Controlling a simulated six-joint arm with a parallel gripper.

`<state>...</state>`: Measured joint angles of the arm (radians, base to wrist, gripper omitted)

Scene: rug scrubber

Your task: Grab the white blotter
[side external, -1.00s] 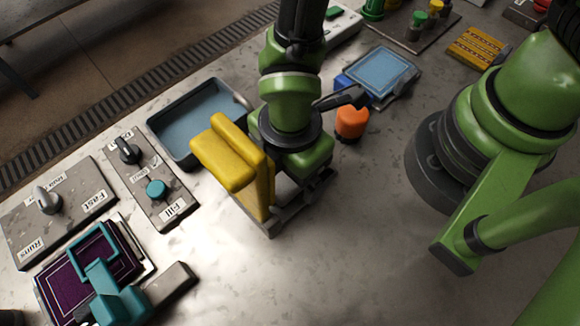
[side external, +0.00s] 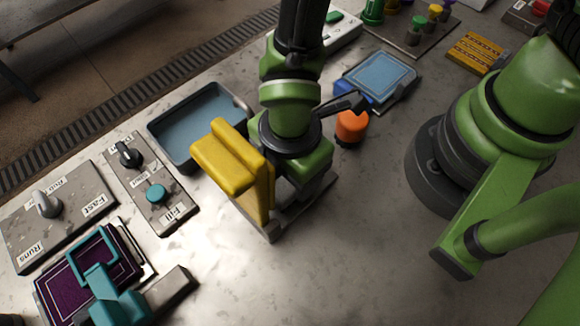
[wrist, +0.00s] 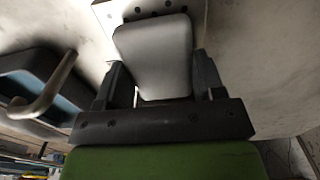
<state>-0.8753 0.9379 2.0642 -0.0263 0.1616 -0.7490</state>
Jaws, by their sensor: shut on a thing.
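The white blotter (wrist: 155,48) is a pale, rounded block in the middle of the wrist view. My gripper (wrist: 158,80) has a dark finger on each side of it and is shut on it. In the side external view, my gripper (side external: 303,180) is low over the table, and the blotter cannot be made out there. A yellow padded piece (side external: 233,165) stands upright just in front of my gripper and hides part of it.
A dark basin (side external: 198,165) stands just left of my gripper. An orange knob (side external: 351,126) and a blue-topped pad (side external: 378,76) are to the right. Control panels (side external: 150,185) and a purple mat (side external: 75,292) lie to the left. The table's front middle is clear.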

